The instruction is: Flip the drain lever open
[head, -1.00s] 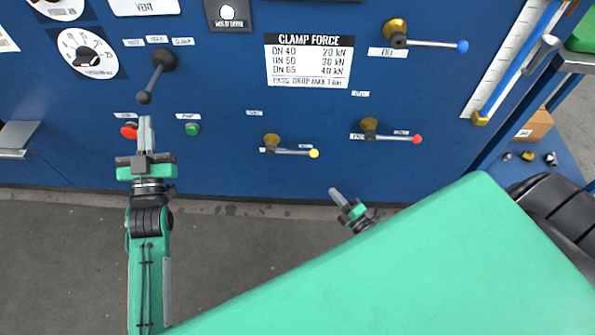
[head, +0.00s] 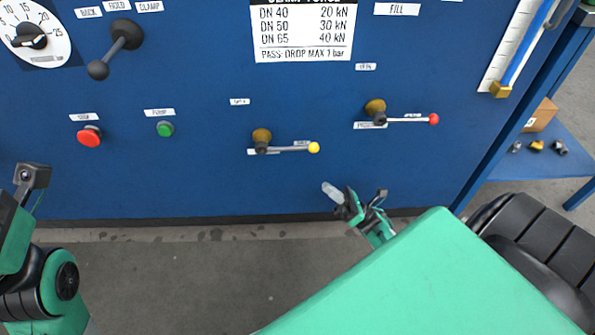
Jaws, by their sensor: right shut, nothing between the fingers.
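Two brass-hubbed levers sit low on the blue panel, both with handles pointing right. One has a yellow knob (head: 314,147); the other, further right and higher, has a red knob (head: 433,119). Their small labels are too blurred to tell which is the drain lever. My right gripper (head: 331,191) is shut and empty, in front of the panel's bottom edge, below the two levers in the picture and touching neither. My left arm shows at the left edge; its fingers are out of view.
A red button (head: 89,137) and a green button (head: 165,129) are left of the levers. A black lever (head: 123,37) and a dial (head: 32,38) are above. A blue shelf (head: 545,180) with small fittings and a cardboard box (head: 541,116) stands at right.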

